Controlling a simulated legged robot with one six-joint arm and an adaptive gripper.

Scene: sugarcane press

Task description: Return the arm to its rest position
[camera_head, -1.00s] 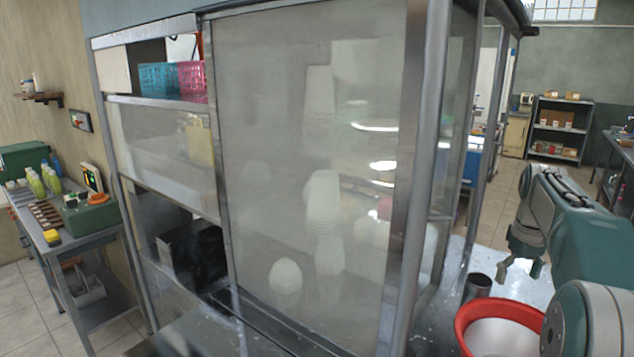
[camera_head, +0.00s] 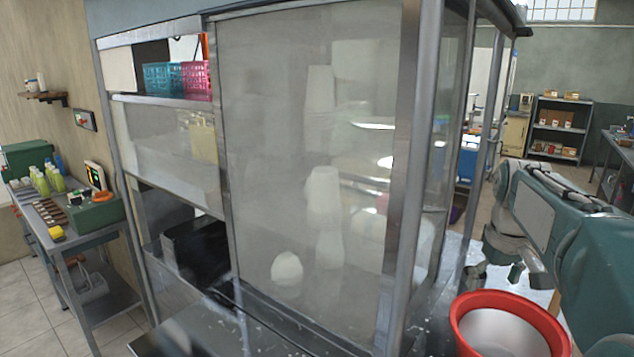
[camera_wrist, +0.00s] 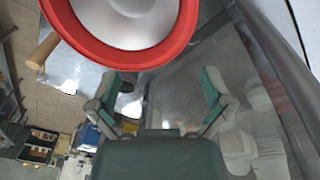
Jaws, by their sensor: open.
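My arm shows at the right of the head view, folded, with my gripper (camera_head: 500,272) beside the glass cabinet and just above and behind a red-rimmed bowl (camera_head: 508,312). In the wrist view my gripper (camera_wrist: 163,90) has its two green-and-grey fingers spread wide with nothing between them. The red bowl (camera_wrist: 180,48) with its pale inside fills the top of the wrist view, apart from the fingers. Part of the gripper is hidden by my arm in the head view.
The glass cabinet (camera_head: 300,130) with its metal post (camera_head: 408,170) stands close on the left of my arm. A wooden handle (camera_wrist: 42,52) shows near the bowl. A side table (camera_head: 90,237) with bottles stands far left. Open tiled floor and a shelf (camera_head: 558,125) lie behind.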

